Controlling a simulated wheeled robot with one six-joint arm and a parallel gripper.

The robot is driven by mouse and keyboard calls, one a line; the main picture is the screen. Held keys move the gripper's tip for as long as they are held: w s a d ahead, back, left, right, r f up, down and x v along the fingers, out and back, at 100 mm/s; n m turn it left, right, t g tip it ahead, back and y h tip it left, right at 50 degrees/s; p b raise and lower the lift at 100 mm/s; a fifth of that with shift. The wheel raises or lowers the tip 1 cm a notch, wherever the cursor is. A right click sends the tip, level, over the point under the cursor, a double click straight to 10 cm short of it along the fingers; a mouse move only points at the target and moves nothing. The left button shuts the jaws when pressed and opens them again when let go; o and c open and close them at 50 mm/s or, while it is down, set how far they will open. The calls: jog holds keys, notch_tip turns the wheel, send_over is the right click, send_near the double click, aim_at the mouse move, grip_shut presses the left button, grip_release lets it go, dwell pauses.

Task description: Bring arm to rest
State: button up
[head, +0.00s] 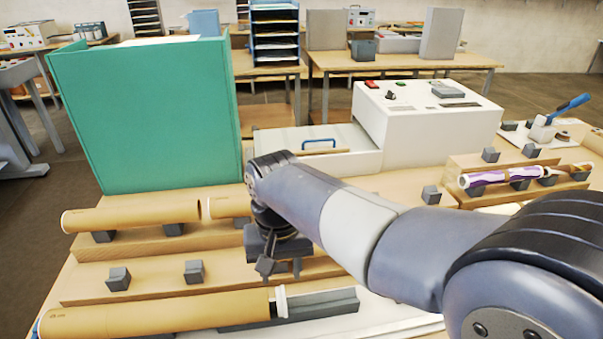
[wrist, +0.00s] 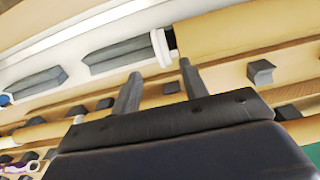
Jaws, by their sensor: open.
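My arm reaches from the right of the head view to the middle of the bench. My gripper (head: 280,268) hangs from it, pointing down, just above the stepped wooden rack and behind the front cardboard tube. In the wrist view my gripper (wrist: 160,85) shows two dark fingers spread apart with nothing held between them. The front cardboard tube (head: 150,317) lies along the rack with a white end ring (head: 281,301) at its right end. The ring also shows in the wrist view (wrist: 161,47), beyond the fingertips. I cannot tell the exact gap to it.
A tall green box (head: 150,115) stands at the back left. A white laminator (head: 425,125) with a tray is behind my arm. Another cardboard tube (head: 135,214) lies on the upper step. A purple-and-white roll (head: 490,178) rests at right. Dark grey blocks (head: 118,278) stud the rack.

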jog(key=shift+a+f, duration=0.1)
jog(key=shift+f, duration=2.25)
